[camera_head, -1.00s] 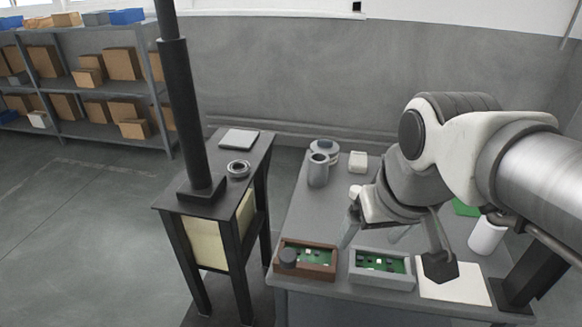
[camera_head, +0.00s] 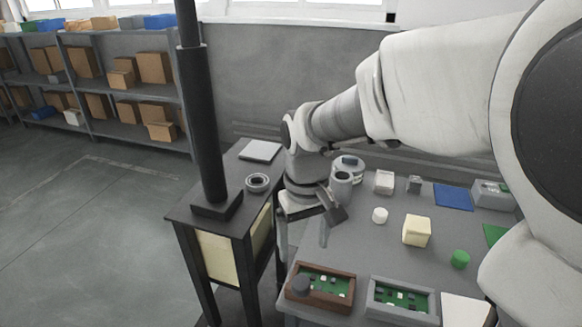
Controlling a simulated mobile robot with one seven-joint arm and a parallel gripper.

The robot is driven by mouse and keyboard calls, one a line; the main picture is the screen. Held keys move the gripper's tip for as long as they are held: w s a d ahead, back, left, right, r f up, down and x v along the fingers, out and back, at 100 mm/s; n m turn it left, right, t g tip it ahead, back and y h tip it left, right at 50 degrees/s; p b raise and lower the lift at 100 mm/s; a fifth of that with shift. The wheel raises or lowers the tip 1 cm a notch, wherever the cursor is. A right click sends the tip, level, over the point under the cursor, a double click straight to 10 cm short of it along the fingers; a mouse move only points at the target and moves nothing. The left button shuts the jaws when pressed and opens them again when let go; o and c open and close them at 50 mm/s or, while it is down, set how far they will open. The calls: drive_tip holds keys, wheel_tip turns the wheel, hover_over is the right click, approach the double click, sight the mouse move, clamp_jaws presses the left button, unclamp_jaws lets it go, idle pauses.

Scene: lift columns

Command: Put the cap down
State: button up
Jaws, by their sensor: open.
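My gripper (camera_head: 304,238) is open, fingers pointing down, over the left edge of the grey table (camera_head: 345,255). I see nothing held between its fingers. A dark round cap-like piece (camera_head: 300,284) sits at the left end of the brown tray (camera_head: 344,301), below and apart from my gripper. A small white round piece (camera_head: 380,215) stands on the table to the right of the gripper. A green round piece (camera_head: 459,259) stands farther right. I cannot tell for sure which of these is the cap.
A grey tray (camera_head: 433,309) with a green board stands right of the brown one. A cream block (camera_head: 417,231), grey cup (camera_head: 341,186) and blue mat (camera_head: 453,196) are on the table. A dark side stand (camera_head: 185,215) with a ring (camera_head: 257,182) is at left.

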drive_tip(key=b, duration=0.1)
hover_over(301, 282)
drive_tip(key=f, duration=0.6)
drive_tip(key=shift+s+d, duration=0.15)
drive_tip(key=shift+s, duration=0.1)
drive_tip(key=shift+w+f+b, duration=0.2)
drive_tip(key=shift+f+b, duration=0.7)
drive_tip(key=shift+f, duration=1.85)
clamp_jaws()
